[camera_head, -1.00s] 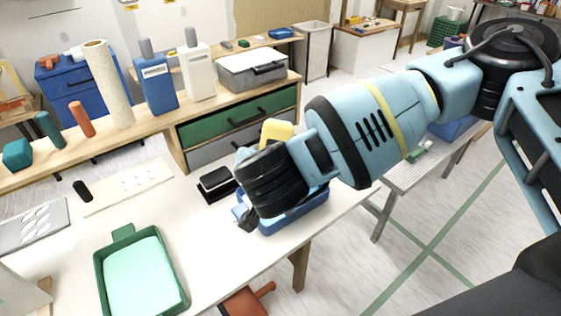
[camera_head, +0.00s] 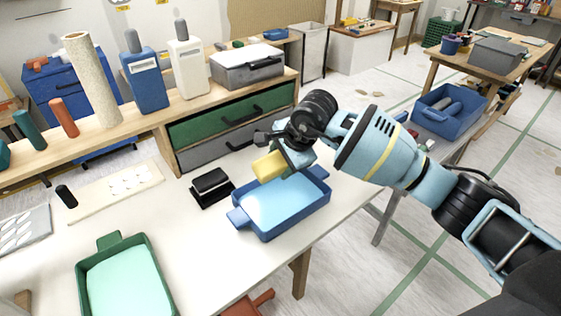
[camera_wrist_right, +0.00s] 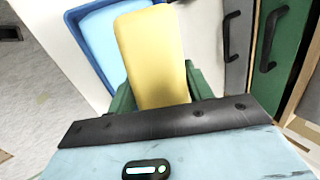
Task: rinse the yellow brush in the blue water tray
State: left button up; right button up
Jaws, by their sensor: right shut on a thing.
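The yellow brush (camera_head: 269,167) is in my right gripper (camera_head: 287,157), which is shut on it. It also shows in the wrist view (camera_wrist_right: 152,50), between the green fingers. The blue water tray (camera_head: 297,222) stands on the white table near its right edge, with light blue water (camera_head: 285,200) in it. In the head view the brush is at the tray's back left side and looks held above the rim. In the wrist view it overlaps part of the tray (camera_wrist_right: 88,55). I cannot tell its exact height. My left gripper is not in view.
A black block on a stand (camera_head: 210,187) sits just left of the tray. A green tray (camera_head: 153,262) lies at the front left. A wooden shelf with green and grey drawers (camera_head: 228,122) bounds the table's back. The table between the trays is clear.

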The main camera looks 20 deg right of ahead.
aim_at(281, 206)
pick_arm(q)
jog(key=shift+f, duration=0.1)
pick_arm(e)
jog(key=shift+f+b, duration=0.7)
jog(key=shift+f, duration=0.9)
notch_tip(281, 206, down, 4)
jog(key=shift+f+b, duration=0.1)
jog(key=shift+b, duration=0.95)
jog(key=shift+f, duration=0.55)
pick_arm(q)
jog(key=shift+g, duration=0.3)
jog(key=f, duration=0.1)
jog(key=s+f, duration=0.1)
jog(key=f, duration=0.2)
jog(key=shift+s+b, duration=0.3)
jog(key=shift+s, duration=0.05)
pick_arm(e)
jog(key=shift+f, duration=0.1)
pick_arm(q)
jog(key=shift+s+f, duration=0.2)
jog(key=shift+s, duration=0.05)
pick_arm(e)
jog(key=shift+f, duration=0.3)
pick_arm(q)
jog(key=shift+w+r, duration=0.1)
pick_arm(e)
jog(key=shift+f, duration=1.05)
